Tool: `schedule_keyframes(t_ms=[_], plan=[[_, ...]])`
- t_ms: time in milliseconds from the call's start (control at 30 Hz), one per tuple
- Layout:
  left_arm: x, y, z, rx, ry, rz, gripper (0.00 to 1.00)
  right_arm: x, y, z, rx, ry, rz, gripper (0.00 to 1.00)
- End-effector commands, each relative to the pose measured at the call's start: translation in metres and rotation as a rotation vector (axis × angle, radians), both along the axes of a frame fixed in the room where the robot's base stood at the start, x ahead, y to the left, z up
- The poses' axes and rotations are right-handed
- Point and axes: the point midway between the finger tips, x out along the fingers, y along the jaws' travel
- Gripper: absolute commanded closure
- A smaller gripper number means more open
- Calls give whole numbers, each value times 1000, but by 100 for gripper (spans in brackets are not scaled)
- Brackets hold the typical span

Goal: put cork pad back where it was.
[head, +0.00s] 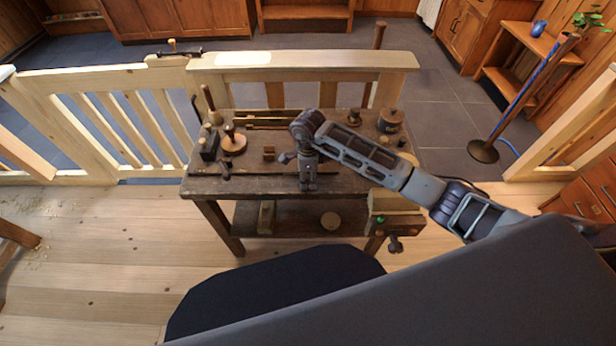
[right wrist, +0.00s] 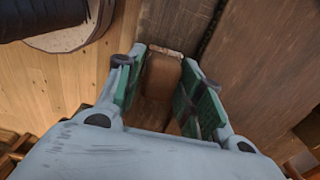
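My right gripper (head: 308,186) points down at the front edge of the workbench, near its middle. In the right wrist view its two green-padded fingers (right wrist: 165,85) stand apart with a brown, rounded piece (right wrist: 163,75) between them. The piece sits close to both fingers; I cannot tell whether they grip it, or whether it is the cork pad. My left gripper is not in view.
The workbench (head: 245,187) carries a turned wooden piece on a round base (head: 233,141), a small brown block (head: 268,153) and a lidded round pot (head: 390,120). A vise (head: 394,222) is at its front right. A pale railing (head: 300,61) stands behind.

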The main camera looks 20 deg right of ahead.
Motion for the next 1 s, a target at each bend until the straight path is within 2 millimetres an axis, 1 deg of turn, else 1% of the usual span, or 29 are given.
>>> schedule_keyframes(t_ms=[233, 467, 667, 1000], plan=[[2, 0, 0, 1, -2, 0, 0, 0, 0, 0, 0, 0, 0, 61], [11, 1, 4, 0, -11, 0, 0, 0, 0, 3, 1, 0, -1, 61], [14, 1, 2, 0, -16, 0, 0, 1, 0, 22, 0, -3, 0, 61], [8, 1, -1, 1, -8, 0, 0, 1, 0, 70, 0, -4, 0, 61]])
